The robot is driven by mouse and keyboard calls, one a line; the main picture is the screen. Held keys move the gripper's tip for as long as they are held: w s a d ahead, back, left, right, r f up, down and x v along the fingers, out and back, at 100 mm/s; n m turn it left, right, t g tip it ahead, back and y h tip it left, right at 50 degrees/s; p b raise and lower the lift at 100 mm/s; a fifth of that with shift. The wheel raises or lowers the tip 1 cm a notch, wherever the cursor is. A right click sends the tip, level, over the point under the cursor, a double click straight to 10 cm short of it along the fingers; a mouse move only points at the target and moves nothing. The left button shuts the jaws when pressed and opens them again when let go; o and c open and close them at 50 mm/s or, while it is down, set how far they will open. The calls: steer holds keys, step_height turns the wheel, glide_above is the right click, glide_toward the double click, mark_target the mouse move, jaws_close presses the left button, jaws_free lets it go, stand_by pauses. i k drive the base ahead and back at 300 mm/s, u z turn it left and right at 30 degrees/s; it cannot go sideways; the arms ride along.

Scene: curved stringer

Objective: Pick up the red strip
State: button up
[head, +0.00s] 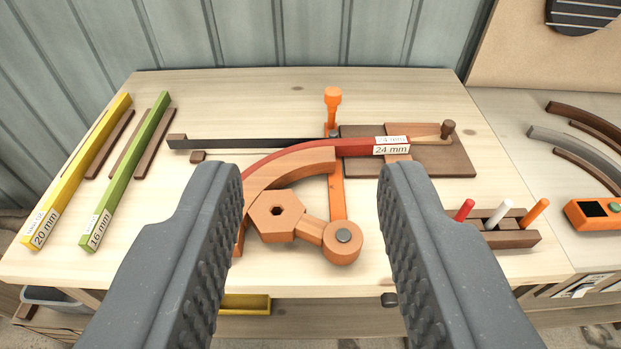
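The red strip (343,147) lies on the workbench in the head view, bent along the outside of a curved orange wooden form (290,168). Its right end carries white "24 mm" labels (391,146) and sits over a brown wooden block (447,163). Its left part curves down, and some of it is hidden behind my left finger. My gripper (310,240) is open and empty, its two grey ribbed fingers wide apart in the foreground. The form's middle shows between the fingers. I cannot tell how far the fingers are above the bench.
A yellow "20 mm" strip (78,170) and a green "16 mm" strip (126,168) lie at left. A hexagonal cam (277,212) is in front. A pen rack (500,232) stands right.

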mark_target(389, 145)
steer(key=u, duration=0.1)
steer(key=k, duration=0.3)
steer(key=z, duration=0.65)
steer(key=i, duration=1.3)
steer(key=u, duration=0.55)
